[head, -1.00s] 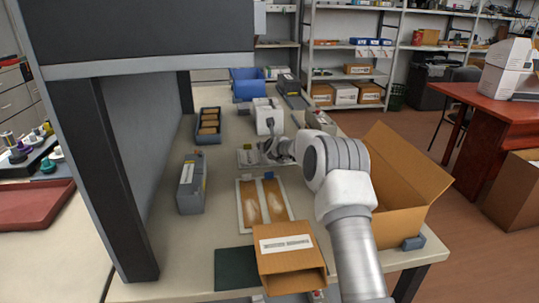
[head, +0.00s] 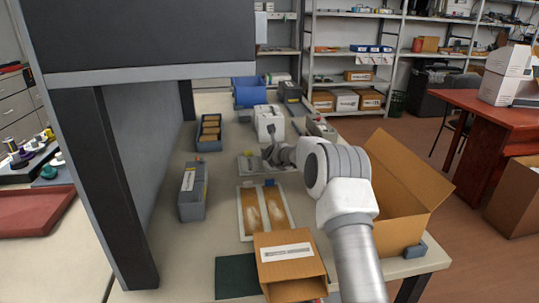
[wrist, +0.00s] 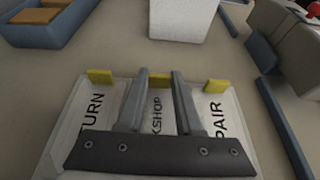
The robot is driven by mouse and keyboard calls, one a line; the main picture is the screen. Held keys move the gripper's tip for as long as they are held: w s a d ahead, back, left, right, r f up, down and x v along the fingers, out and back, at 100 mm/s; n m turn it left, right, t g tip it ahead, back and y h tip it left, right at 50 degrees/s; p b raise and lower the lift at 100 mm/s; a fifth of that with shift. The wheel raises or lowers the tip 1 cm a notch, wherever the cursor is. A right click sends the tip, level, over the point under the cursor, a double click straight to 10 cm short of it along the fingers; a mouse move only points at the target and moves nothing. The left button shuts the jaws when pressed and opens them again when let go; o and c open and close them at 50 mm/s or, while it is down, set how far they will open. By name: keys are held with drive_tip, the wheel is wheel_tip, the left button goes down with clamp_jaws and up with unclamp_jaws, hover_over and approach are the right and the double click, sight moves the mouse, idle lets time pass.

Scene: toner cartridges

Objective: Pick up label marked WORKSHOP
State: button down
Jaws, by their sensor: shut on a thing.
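The label marked WORKSHOP (wrist: 157,114) is the middle of three white labels in the wrist view. Only the end of its word, "KSHOP", shows, and a yellow tab stands at its far end. My gripper (wrist: 161,74) is shut on this label, with a finger along each side.
A white block-shaped unit (head: 269,117) stands just behind. A crate with brown boxes (head: 201,146) and a grey cartridge (head: 192,203) are at left. A two-panel brown tray (head: 241,222) and a labelled carton (head: 290,268) are nearer. A big open carton (head: 404,238) is at right.

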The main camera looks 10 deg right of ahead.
wheel_tip(320, 180, up, 28)
drive_tip(key=p, duration=2.3)
